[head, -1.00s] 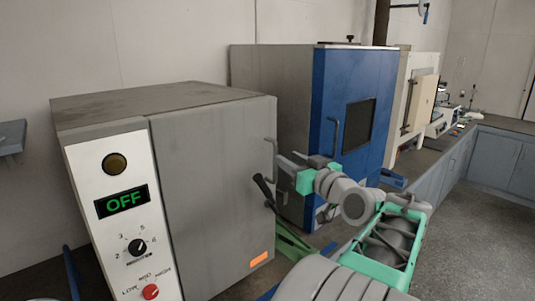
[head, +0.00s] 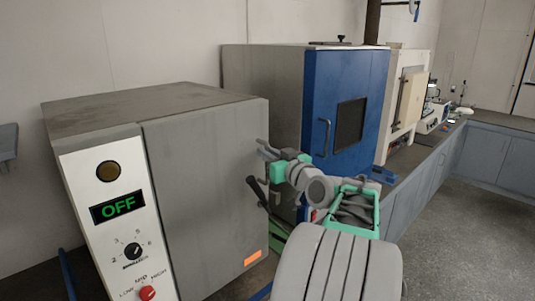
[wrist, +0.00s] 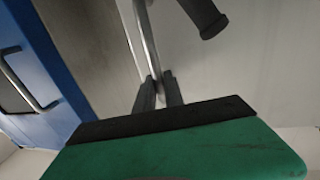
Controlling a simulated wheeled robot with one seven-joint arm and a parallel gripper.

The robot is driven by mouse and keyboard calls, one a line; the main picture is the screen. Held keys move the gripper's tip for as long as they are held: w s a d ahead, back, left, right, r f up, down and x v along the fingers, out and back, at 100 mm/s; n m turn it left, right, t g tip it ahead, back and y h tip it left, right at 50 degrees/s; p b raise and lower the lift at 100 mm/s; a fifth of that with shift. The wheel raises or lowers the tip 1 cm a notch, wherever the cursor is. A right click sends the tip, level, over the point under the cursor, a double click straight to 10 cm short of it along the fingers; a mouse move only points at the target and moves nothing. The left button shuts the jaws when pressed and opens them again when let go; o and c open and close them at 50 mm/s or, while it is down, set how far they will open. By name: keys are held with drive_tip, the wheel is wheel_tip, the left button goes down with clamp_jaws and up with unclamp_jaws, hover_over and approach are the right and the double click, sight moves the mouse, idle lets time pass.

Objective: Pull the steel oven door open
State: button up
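The steel oven is the grey box at the left of the head view, with a white control panel. Its grey door (head: 205,190) lies flush with the body and looks closed. My gripper (head: 264,150) is at the upper right edge of the door and largely hides the handle there. In the wrist view the metal bar handle (wrist: 147,38) runs down between the two fingers of my gripper (wrist: 158,88). The fingers are close together and look shut on the bar. The contact itself is small in the picture.
A black-gripped lever (head: 257,193) sticks out from the door below my gripper. A blue-fronted oven (head: 345,120) stands behind to the right. The panel (head: 120,215) display reads OFF. Open floor (head: 450,220) lies at the right.

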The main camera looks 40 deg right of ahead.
clamp_jaws()
idle(0.8)
